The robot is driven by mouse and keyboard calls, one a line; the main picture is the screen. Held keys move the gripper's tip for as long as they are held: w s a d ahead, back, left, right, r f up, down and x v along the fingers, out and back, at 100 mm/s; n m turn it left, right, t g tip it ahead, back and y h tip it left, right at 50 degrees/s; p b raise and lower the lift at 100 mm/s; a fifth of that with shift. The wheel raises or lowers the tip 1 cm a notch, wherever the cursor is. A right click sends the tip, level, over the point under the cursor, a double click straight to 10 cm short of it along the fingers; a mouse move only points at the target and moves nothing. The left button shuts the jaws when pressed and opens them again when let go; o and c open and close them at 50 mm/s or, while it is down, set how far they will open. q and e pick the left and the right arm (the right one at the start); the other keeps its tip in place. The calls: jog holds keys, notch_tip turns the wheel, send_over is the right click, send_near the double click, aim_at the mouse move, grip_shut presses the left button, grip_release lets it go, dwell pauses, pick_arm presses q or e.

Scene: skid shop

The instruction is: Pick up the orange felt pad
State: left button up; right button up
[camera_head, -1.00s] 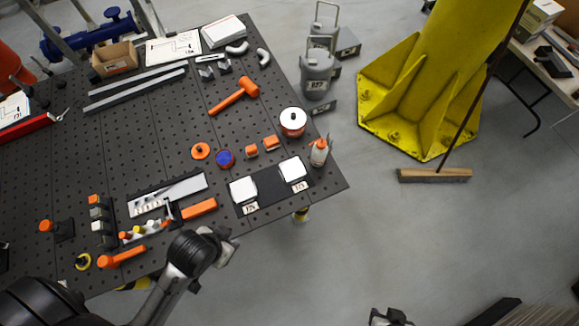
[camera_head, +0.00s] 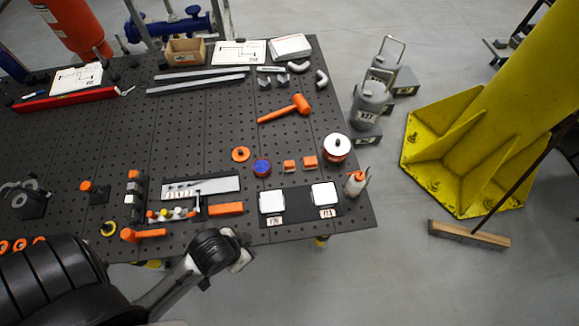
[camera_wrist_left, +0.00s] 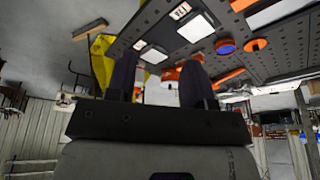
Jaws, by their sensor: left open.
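I cannot tell for sure which orange item is the felt pad. A flat orange rectangular bar (camera_head: 225,209) lies on the black perforated table beside a grey tray; its end shows in the left wrist view (camera_wrist_left: 241,4). Two small orange blocks (camera_head: 289,166) (camera_head: 310,162) lie behind the white square pads. An orange disc (camera_head: 240,154) lies near a blue-topped round item (camera_head: 262,167). My left gripper (camera_wrist_left: 158,78) is open and empty, its two dark fingers apart. In the head view, its wrist is at the table's front edge, in front of the bar. My right gripper is out of view.
White square pads (camera_head: 272,202) (camera_head: 324,194) sit right of the bar. An orange-handled tool (camera_head: 143,235) and small colored pieces (camera_head: 172,213) lie to its left. A bottle (camera_head: 356,183) and a round canister (camera_head: 336,148) stand near the right edge. An orange hammer (camera_head: 285,109) lies behind.

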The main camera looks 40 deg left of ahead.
pick_arm(q)
jog(key=shift+o, duration=1.1)
